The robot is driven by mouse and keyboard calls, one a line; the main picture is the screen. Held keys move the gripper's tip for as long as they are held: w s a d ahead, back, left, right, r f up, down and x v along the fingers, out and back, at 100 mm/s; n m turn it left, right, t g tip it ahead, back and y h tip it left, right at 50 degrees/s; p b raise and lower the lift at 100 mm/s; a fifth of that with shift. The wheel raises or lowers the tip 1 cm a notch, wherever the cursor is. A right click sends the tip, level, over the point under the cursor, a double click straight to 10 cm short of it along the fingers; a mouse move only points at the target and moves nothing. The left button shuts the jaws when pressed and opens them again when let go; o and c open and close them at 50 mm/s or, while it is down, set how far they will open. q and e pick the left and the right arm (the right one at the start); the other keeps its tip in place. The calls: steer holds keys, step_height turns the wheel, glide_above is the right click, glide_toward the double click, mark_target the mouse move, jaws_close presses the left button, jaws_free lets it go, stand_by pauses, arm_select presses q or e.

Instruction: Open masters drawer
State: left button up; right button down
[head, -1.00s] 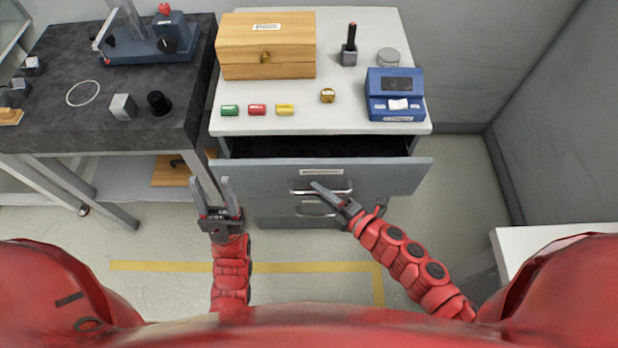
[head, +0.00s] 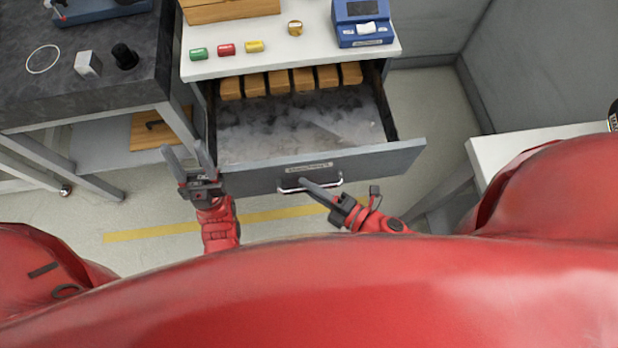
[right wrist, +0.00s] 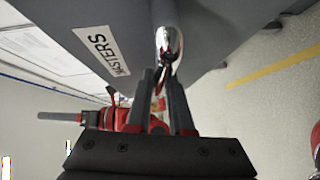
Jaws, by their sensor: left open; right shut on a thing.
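The masters drawer (head: 258,180) is pulled well out of the white-topped cabinet. Several wooden blocks (head: 278,84) stand in a row at its back, and its grey floor (head: 290,125) is otherwise bare. Its label (right wrist: 101,48) reads "MASTERS" in the right wrist view. My right gripper (head: 322,193) is shut on the drawer's metal handle (head: 290,188); the handle also shows between the fingers in the right wrist view (right wrist: 170,42). My left gripper (head: 188,158) is open and empty, close by the drawer front's left end. I cannot tell if it touches.
On the cabinet top (head: 310,30) are a wooden box (head: 230,8), green, red and yellow pieces, a brass piece (head: 295,28) and a blue device (head: 363,22). A dark workbench (head: 60,90) stands left. A white table (head: 530,145) is at right.

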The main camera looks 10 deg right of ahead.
steer(key=c, duration=1.1)
jaws_free()
steer(key=shift+d, duration=0.1)
steer(key=shift+s+d+r, duration=0.1)
steer(key=shift+s+d, duration=0.15)
steer(key=shift+d, duration=0.1)
steer(key=p+v, duration=0.4)
steer(key=v, duration=1.2)
steer(key=shift+s+d, duration=0.15)
steer(key=shift+s, duration=0.1)
